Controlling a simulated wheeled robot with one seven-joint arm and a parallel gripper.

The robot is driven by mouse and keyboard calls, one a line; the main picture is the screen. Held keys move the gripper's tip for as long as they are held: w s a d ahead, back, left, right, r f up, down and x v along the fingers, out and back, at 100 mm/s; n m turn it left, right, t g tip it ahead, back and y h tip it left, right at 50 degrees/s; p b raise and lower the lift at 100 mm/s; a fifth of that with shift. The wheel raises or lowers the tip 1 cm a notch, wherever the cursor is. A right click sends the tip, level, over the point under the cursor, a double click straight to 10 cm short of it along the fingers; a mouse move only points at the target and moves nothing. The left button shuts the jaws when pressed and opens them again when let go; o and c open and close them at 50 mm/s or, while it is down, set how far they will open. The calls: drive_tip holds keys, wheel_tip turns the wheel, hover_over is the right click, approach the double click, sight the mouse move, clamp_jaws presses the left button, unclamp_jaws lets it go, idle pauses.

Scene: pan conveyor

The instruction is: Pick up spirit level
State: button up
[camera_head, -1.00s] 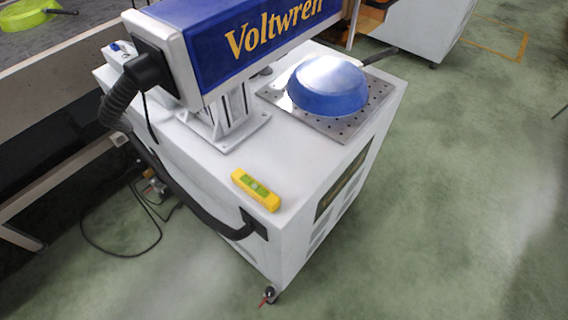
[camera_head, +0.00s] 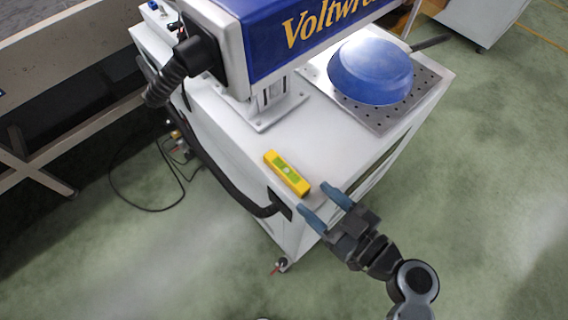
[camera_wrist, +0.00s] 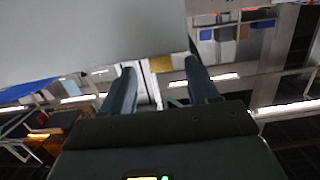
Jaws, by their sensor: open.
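The spirit level (camera_head: 287,173) is a yellow bar with green parts. In the head view it lies on the white top of the machine cabinet (camera_head: 330,143), close to the front edge. My gripper (camera_head: 320,197) is to the lower right of the level, near the cabinet's front corner. Its two blue-grey fingers are apart with nothing between them, and they point toward the upper left. In the wrist view the open fingers (camera_wrist: 160,80) also show, and I cannot make out the level there.
A blue pan (camera_head: 370,72) lies upside down on a perforated metal plate (camera_head: 425,84) at the back right. The blue Voltwren machine head (camera_head: 270,45) overhangs the cabinet behind the level. Green floor lies open at right.

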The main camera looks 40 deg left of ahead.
sight(292, 175)
drive_tip(key=a+p, duration=0.1)
drive_tip(key=a, duration=0.3)
drive_tip(key=a+p, duration=0.1)
drive_tip(key=a, duration=0.2)
drive_tip(key=shift+w+a+f+p, duration=0.1)
drive_tip(key=shift+w+a+p, duration=0.1)
drive_tip(key=shift+a+p, duration=0.2)
drive_tip(key=shift+a+f, duration=0.15)
clamp_jaws()
